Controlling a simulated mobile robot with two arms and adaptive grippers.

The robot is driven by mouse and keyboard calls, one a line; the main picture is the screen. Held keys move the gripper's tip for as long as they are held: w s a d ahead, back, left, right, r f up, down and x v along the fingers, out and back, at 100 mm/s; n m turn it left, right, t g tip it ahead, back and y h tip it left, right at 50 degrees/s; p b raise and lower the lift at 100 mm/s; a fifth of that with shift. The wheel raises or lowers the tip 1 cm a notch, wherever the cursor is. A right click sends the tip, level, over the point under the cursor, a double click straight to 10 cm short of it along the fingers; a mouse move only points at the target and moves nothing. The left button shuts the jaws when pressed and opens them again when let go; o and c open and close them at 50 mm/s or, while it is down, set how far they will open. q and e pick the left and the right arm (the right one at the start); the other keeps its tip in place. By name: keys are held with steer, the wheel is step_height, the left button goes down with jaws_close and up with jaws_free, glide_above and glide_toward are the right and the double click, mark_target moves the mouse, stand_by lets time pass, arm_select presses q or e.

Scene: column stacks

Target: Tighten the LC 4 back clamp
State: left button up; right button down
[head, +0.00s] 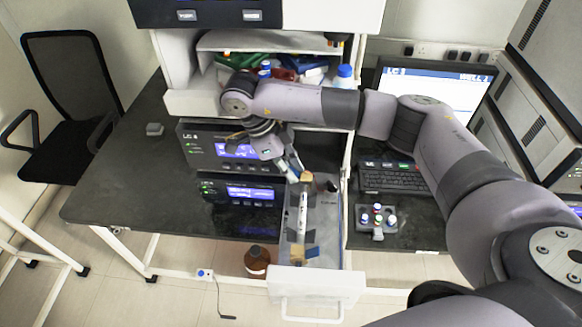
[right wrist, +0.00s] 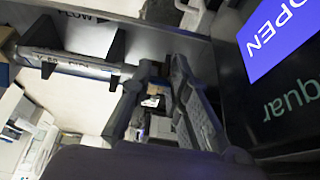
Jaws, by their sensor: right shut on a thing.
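A white column (head: 303,212) lies lengthwise in the open tray (head: 329,235) below the instrument stack. The tan back clamp (head: 306,177) is at its far end; a blue and tan clamp (head: 305,253) is at its near end. My right gripper (head: 294,172) reaches down to the back end of the column. In the right wrist view my right gripper (right wrist: 163,82) is shut on the back clamp (right wrist: 157,92), partly hidden between the fingers. The labelled column (right wrist: 75,64) runs left from there. The LC 4 label is not readable. My left gripper is not in view.
Instrument units with lit screens (head: 237,194) stand just left of the tray. A screen reading OPEN (right wrist: 269,35) is close beside the right gripper. A brown bottle (head: 257,260) stands left of the tray. A keyboard (head: 392,177) and small vial rack (head: 377,219) are right.

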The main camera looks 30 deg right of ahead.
steer(key=shift+f, duration=0.1)
steer(key=c, duration=1.5)
jaws_free()
steer(key=v, duration=1.2)
